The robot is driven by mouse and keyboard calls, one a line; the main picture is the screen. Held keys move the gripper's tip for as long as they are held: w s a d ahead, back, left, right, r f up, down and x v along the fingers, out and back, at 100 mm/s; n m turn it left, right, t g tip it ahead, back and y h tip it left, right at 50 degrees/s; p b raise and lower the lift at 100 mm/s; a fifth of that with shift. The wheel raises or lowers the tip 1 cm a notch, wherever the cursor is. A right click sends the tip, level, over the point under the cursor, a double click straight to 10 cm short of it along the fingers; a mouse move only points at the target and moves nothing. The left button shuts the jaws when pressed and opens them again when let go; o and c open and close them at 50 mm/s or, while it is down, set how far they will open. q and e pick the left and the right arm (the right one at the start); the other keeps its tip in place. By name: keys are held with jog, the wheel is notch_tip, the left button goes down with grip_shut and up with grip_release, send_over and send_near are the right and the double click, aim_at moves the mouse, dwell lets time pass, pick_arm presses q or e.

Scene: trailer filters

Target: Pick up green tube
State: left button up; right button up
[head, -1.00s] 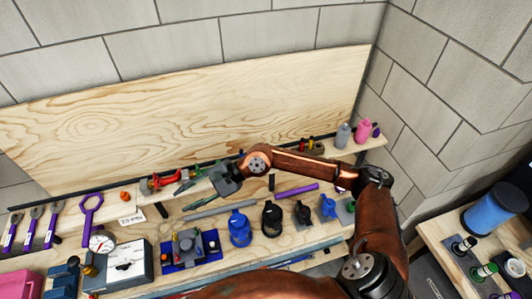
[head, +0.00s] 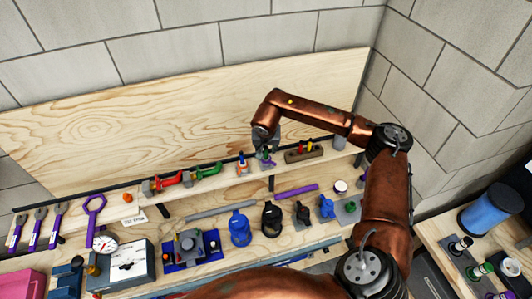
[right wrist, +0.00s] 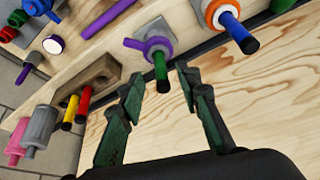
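The green tube (right wrist: 161,70) has a dark end and sticks out of a purple holder (right wrist: 150,44) on the shelf in the right wrist view. My right gripper (right wrist: 159,80) is open and empty, its two green-grey fingers on either side of the tube's dark end. I cannot tell whether they touch it. In the head view my right gripper (head: 263,143) hangs just above the purple holder (head: 267,161), and the tube is mostly hidden there. My left gripper is not in view.
A blue tube in an orange-and-white holder (head: 241,164) stands left of the purple one. A wooden block (head: 304,152) with red and yellow pieces stands to the right. Red and green clamps (head: 168,181) lie further left. A plywood board (head: 180,115) rises behind the shelf.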

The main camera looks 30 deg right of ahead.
aim_at(266, 155)
jog(key=shift+p+x, duration=0.35)
jog(key=shift+x, duration=1.1)
jog(key=shift+a+r, duration=0.1)
jog(key=shift+c, duration=0.3)
jog(key=c, duration=0.8)
